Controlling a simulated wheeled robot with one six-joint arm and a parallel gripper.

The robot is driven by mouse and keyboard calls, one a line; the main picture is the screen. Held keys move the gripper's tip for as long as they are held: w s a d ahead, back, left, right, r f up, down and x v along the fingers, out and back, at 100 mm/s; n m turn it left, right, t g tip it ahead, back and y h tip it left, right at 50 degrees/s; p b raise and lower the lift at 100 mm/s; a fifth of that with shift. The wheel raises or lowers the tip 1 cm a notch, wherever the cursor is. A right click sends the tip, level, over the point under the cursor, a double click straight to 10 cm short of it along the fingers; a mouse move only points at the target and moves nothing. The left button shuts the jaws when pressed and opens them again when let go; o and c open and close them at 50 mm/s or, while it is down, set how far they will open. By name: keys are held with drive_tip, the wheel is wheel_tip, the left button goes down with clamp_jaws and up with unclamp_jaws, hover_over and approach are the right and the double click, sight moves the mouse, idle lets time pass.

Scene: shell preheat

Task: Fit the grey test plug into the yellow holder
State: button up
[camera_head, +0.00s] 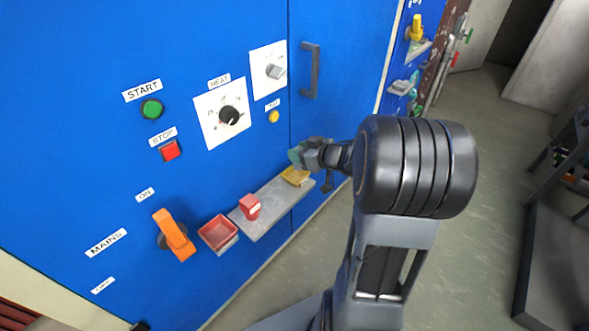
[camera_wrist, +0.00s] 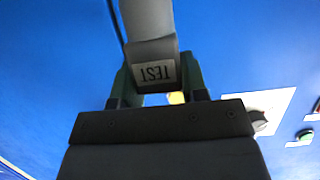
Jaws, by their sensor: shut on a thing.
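My gripper (camera_head: 297,155) is just above the yellow holder (camera_head: 295,176), which sits at the right end of a grey shelf on the blue cabinet. In the wrist view my gripper (camera_wrist: 155,80) is shut on the grey test plug (camera_wrist: 148,30), whose TEST label appears upside down between the green fingers. The plug stretches up out of the picture. In the head view I cannot make the plug out clearly from the gripper. A small yellow patch shows behind the fingers in the wrist view; I cannot tell what it is.
The grey shelf (camera_head: 272,208) also bears a red block (camera_head: 250,207). A red open bin (camera_head: 218,233) and an orange mains handle (camera_head: 174,235) are to its left.

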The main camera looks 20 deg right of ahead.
drive_tip(key=shift+w+f+b, duration=0.55)
drive_tip(key=shift+f+b, duration=0.1)
drive_tip(key=shift+f, duration=0.5)
drive_tip(key=shift+w+f+b, duration=0.6)
drive_tip(key=shift+f+b, duration=0.05)
drive_tip(key=shift+f, duration=0.55)
drive_tip(key=shift+w+f+b, duration=0.55)
drive_tip(key=shift+f+b, duration=0.1)
drive_tip(key=shift+f, duration=0.5)
drive_tip(key=shift+f, duration=0.15)
drive_tip(key=shift+f, duration=0.25)
drive_tip(key=o, duration=0.9)
drive_tip(key=shift+o, duration=0.2)
